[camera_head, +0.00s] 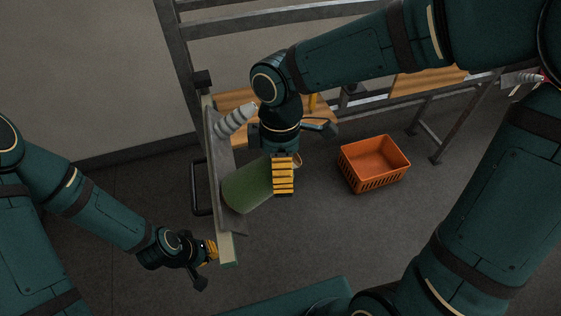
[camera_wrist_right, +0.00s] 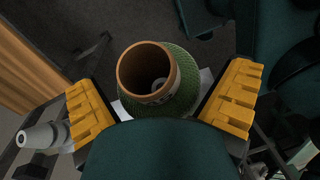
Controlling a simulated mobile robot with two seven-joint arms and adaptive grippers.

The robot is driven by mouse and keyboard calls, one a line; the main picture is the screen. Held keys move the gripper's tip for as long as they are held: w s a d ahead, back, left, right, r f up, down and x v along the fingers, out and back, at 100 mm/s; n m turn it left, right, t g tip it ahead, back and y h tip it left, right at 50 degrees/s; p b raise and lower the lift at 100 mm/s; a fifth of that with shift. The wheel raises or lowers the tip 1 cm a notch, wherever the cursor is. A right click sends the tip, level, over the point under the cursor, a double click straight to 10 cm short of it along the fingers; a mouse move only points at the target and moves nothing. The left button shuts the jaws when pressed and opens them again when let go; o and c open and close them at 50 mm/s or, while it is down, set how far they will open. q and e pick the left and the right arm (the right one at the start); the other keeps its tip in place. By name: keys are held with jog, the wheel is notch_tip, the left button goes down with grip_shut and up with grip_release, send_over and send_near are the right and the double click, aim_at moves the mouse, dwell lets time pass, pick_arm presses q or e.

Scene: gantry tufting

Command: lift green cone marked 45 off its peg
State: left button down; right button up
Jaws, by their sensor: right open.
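The green cone (camera_head: 246,188) lies tilted against a grey panel in the head view, its wide end toward lower left. In the right wrist view the cone (camera_wrist_right: 187,92) shows its brown tube mouth toward me; a small marking near the rim is not readable. My right gripper (camera_head: 283,172) is at the cone's narrow end. In the wrist view its open yellow fingers (camera_wrist_right: 160,104) stand on either side of the cone, with gaps visible.
A grey-white cone (camera_head: 235,120) sits on the panel above the green one, and shows in the wrist view (camera_wrist_right: 42,137). An orange crate (camera_head: 375,163) stands on the floor at right. A wooden shelf (camera_head: 238,101) and metal frame lie behind my right arm.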

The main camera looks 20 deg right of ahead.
jog(key=c, duration=1.2)
jog(key=shift+r, duration=0.1)
jog(key=shift+d+r+p, duration=0.35)
jog(key=shift+d+p, duration=0.1)
jog(key=shift+p, duration=0.1)
jog(key=shift+d+r, duration=0.1)
jog(key=shift+r, duration=0.05)
jog(key=shift+s+d+r+p, duration=0.1)
jog(key=shift+d+r+p, duration=1.15)
jog(key=shift+d+p, duration=0.45)
jog(key=shift+s+d+r+p, duration=0.1)
jog(key=shift+d+r+p, duration=1.1)
jog(key=shift+d+p, duration=0.55)
jog(key=shift+s+d+r+p, duration=0.1)
jog(key=shift+d+r+p, duration=1.25)
jog(key=shift+d, duration=0.6)
jog(key=shift+f, duration=0.1)
